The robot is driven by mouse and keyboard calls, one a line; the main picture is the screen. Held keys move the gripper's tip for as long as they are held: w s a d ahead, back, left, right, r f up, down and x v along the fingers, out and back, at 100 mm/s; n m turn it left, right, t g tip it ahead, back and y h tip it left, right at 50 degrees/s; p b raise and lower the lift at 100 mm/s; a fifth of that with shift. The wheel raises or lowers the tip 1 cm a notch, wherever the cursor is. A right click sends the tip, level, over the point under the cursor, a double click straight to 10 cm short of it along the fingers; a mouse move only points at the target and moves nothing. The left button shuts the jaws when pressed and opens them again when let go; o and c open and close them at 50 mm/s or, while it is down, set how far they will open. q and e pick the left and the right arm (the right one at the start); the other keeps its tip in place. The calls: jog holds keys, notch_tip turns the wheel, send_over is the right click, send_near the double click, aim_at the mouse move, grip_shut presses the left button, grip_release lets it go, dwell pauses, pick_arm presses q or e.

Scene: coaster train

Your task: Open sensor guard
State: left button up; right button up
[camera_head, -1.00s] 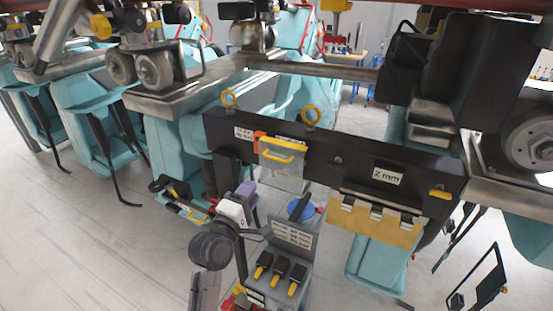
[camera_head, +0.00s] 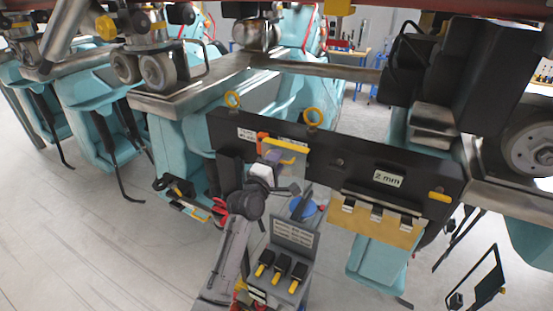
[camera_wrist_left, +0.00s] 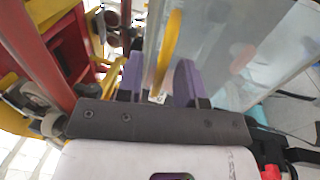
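The sensor guard (camera_head: 298,171) is a clear panel with a yellow top edge and a yellow handle, mounted on the front of a black beam (camera_head: 335,148). An orange piece sits at its upper left. My left gripper (camera_head: 273,157) is at the guard's front and hides part of it. In the left wrist view the purple fingers (camera_wrist_left: 158,72) stand apart on either side of the yellow handle (camera_wrist_left: 170,45), with a gap visible beside it. The clear panel (camera_wrist_left: 225,50) fills the area right of the fingers. My right gripper is not in view.
Below the beam stands a grey control box (camera_head: 291,236) with several yellow-tipped black switches. A yellow hinged plate (camera_head: 375,222) hangs from the beam to the right, under a "2 mm" label (camera_head: 388,179). Teal train seats (camera_head: 85,95) line the left. Open floor (camera_head: 80,240) lies at lower left.

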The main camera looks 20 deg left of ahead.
pick_arm(q)
jog(key=shift+w, duration=0.4)
grip_shut()
dwell(0.4)
